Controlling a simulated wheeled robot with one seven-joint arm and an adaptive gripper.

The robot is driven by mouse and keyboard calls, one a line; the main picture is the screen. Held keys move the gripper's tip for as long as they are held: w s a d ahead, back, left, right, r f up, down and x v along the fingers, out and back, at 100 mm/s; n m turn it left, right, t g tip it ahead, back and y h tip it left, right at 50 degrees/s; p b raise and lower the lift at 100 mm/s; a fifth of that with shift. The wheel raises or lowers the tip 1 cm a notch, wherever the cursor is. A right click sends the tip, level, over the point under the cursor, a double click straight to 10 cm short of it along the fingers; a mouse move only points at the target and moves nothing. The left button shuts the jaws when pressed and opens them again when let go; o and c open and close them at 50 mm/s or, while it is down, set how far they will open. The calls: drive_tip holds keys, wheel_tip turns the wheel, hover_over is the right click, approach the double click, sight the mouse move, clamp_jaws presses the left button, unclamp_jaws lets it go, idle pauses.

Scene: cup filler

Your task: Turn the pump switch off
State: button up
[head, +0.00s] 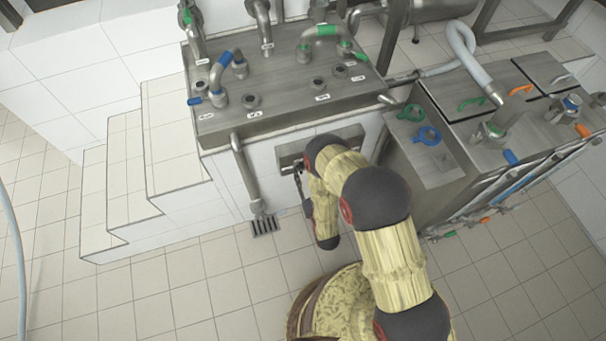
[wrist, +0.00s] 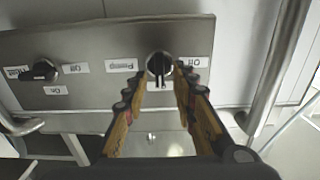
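The pump switch (wrist: 159,64) is a round dark knob with a lighter bar on a grey metal panel (wrist: 200,33). Its bar points down in the wrist view. A label that seems to read "Pumping" (wrist: 122,66) is to its left and an "Off" label (wrist: 194,62) to its right, both upside down. My gripper (wrist: 161,75) is open, with its fingertips just below and on either side of the knob. I cannot tell whether they touch it. In the head view my gripper (head: 302,172) is in front of the panel (head: 348,134), and the switch is not discernible there.
A second dark knob (wrist: 42,70) with its own labels is at the panel's left. A metal pipe (wrist: 275,65) runs along the right of the wrist view. In the head view, a steel counter (head: 285,85) lies above the panel, a drainpipe (head: 245,170) left of it.

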drive_tip(key=shift+w, duration=0.2)
drive_tip(key=shift+c, duration=0.8)
clamp_jaws()
